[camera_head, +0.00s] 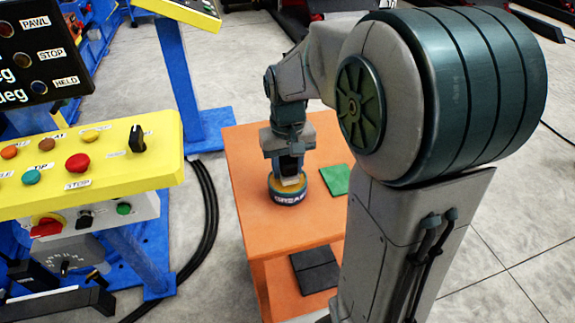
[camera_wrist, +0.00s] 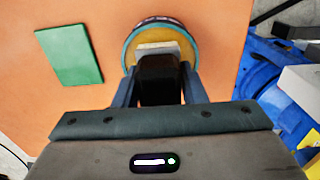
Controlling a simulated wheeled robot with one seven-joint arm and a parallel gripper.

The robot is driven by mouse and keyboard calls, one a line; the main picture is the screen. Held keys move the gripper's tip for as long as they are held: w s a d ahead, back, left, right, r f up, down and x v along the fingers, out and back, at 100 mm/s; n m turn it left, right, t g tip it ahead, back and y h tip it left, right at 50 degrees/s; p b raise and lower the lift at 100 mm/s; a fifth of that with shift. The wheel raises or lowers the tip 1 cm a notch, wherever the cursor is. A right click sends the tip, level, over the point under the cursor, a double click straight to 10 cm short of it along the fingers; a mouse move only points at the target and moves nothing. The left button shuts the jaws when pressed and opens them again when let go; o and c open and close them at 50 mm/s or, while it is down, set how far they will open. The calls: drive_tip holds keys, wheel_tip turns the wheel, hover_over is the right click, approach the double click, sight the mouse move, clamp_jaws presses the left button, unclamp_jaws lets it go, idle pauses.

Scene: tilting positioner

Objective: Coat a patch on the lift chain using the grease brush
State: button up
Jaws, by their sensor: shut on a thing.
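My gripper (camera_head: 291,170) points down over the orange table, and its fingers (camera_wrist: 160,88) are shut on the grease brush. In the wrist view the brush (camera_wrist: 158,72) shows a black body between the fingers and a pale block beyond it. The pale end is over or in the round grease tin (camera_wrist: 131,52), whose yellow-brown inside shows around it. In the head view the tin (camera_head: 288,198) has a dark blue lettered band and stands on the table; I cannot tell how deep the brush sits. I cannot make out the lift chain in either view.
The orange table (camera_head: 245,165) also holds a green square pad (camera_head: 336,179). A dark flat pad (camera_head: 314,268) lies on a lower level. A yellow control panel (camera_head: 120,180) on a blue stand is at left. Black cables (camera_head: 208,215) run along the floor between.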

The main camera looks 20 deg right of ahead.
sight(288, 157)
drive_tip(key=shift+r+p, duration=2.05)
drive_tip(key=shift+r, duration=0.85)
drive_tip(key=shift+f, duration=0.1)
